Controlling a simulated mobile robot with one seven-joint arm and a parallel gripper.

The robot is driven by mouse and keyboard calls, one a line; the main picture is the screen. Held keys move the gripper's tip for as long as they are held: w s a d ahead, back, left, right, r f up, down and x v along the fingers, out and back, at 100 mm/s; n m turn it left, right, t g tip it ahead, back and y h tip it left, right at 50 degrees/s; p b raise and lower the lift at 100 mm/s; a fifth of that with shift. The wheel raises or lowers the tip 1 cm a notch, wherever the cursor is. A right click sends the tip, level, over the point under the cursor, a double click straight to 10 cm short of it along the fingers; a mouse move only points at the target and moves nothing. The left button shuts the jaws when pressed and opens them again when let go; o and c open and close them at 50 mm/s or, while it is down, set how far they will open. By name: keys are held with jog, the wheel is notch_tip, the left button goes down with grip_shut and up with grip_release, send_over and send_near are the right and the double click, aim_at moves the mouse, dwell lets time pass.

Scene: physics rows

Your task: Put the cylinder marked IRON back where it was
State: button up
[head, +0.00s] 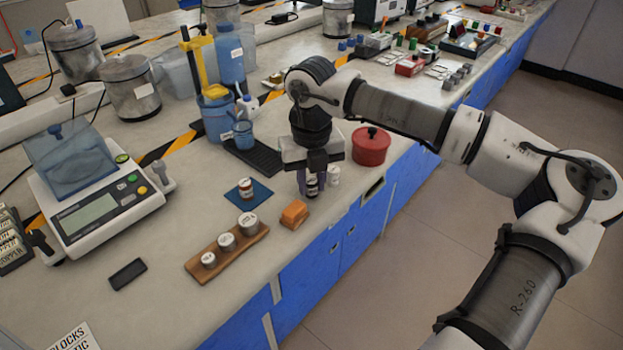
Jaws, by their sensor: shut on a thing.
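My gripper (312,184) points down over the bench, to the left of a red lidded pot. It is shut on a small dark and white cylinder (312,188), partly hidden by the fingers; its marking cannot be read. A small pale cylinder (334,174) stands just right of it. Another cylinder (246,184), with a brown band and a label, stands on a blue mat (262,194). A wooden holder (196,269) bears three pale cylinders of rising size: small (208,260), middle (226,242) and large (248,224). I cannot tell which one is marked IRON.
The red pot (370,148) stands close right of my gripper. An orange block (295,213) lies near the front edge. A black tray (258,158) and blue bottles (216,115) stand behind. A balance (95,205) is at left.

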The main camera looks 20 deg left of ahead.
aim_at(312, 181)
jog(key=shift+f, duration=0.1)
jog(key=o, duration=0.9)
jog(key=shift+o, duration=0.2)
notch_tip(312, 181, up, 12)
dwell(0.4)
